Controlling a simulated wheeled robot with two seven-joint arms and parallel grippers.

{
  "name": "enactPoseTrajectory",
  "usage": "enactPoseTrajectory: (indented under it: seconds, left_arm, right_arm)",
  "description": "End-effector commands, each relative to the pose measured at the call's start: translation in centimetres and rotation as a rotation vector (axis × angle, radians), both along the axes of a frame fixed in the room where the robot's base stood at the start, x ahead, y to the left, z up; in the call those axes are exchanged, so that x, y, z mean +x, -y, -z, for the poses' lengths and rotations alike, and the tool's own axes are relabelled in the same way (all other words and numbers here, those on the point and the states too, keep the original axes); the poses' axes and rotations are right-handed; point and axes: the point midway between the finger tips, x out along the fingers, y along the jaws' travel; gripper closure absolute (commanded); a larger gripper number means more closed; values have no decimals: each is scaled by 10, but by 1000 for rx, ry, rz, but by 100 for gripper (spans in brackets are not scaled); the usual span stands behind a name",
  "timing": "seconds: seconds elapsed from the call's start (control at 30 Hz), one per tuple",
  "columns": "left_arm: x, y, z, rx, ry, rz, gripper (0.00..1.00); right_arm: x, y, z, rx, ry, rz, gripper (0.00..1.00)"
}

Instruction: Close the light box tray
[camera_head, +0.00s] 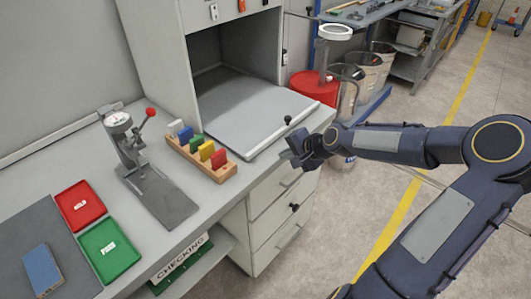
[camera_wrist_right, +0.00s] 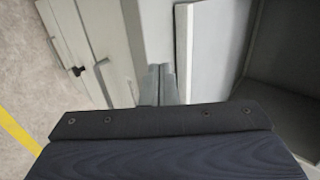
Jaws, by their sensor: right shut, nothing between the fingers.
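The light box (camera_head: 235,50) is a grey cabinet standing on the bench, with a dark open interior. Its flat grey tray (camera_head: 250,110) is slid out toward the front of the bench, with a small black knob (camera_head: 288,120) at its front edge. My right gripper (camera_head: 291,158) is shut and empty, just in front of the tray's front edge and a little below the knob. In the right wrist view the closed fingers (camera_wrist_right: 160,75) point toward the bench edge beside the tray (camera_wrist_right: 200,60). I cannot tell whether they touch it. My left gripper is not in view.
A wooden rack (camera_head: 200,160) with coloured blocks stands left of the tray. A gauge press (camera_head: 140,165), a red tray (camera_head: 80,204) and a green tray (camera_head: 110,249) are further left. Drawers (camera_head: 270,205) are below. A red drum (camera_head: 314,88) stands behind; open floor lies right.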

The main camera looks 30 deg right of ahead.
Motion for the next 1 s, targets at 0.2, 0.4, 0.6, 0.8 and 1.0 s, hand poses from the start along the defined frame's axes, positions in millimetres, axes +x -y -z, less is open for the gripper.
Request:
enactPoseTrajectory:
  seconds: [0.2, 0.4, 0.6, 0.8, 1.0]
  left_arm:
    - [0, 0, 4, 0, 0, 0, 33]
    - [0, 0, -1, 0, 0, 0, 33]
    - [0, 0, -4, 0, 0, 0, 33]
    - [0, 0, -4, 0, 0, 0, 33]
    - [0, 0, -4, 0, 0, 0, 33]
  right_arm:
    - [30, -15, 29, 1, 1, -8, 100]
    - [55, -25, 33, -2, 1, -5, 100]
    - [70, -29, 34, -2, 1, -2, 100]
    - [72, -30, 35, -3, -1, -1, 100]
    - [72, -30, 35, -2, 0, -1, 100]
